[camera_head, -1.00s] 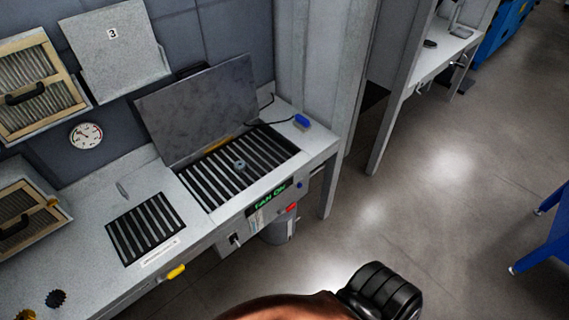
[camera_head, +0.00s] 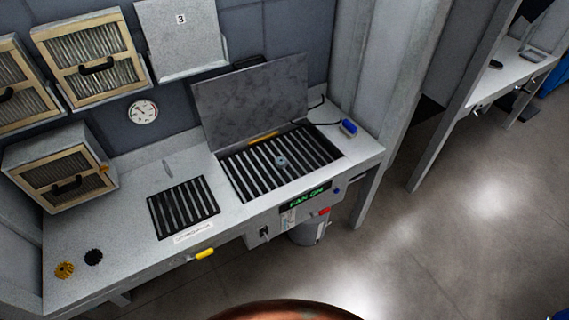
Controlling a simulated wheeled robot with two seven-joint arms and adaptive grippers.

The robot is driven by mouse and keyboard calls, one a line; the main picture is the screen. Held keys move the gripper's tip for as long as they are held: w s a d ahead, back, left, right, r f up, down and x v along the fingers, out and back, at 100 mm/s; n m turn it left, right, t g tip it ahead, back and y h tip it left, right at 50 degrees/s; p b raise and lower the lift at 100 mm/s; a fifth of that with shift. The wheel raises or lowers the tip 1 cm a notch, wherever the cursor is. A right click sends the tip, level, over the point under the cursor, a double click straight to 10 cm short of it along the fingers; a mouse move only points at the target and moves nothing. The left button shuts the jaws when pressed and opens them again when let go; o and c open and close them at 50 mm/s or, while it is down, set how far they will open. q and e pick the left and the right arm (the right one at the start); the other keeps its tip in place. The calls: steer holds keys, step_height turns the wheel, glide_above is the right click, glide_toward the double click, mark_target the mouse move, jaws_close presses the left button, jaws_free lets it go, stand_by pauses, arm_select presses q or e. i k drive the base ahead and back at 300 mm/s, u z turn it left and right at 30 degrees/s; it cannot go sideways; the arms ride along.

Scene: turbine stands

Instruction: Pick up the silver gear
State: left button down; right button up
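A small silver-grey gear (camera_head: 281,161) lies on the dark slatted grate (camera_head: 246,175) of the workbench, in front of a raised grey panel. The grate is set into the light grey bench top. Neither of my grippers shows in the head view. A dark gear (camera_head: 93,257) and a yellow-gold gear (camera_head: 64,270) lie on the bench top at the left.
The raised panel (camera_head: 254,97) stands behind the grate. A second, smaller grate (camera_head: 183,208), a filter box (camera_head: 63,170) and a blue item with a cable (camera_head: 348,127) are on the bench. Below the front edge hangs a grey canister (camera_head: 308,233). The floor (camera_head: 440,235) at right is open.

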mark_target(282, 162)
steer(key=u, duration=0.45)
steer(key=k, duration=0.55)
steer(key=z, duration=0.4)
steer(key=i, duration=1.5)
steer(key=u, duration=0.65)
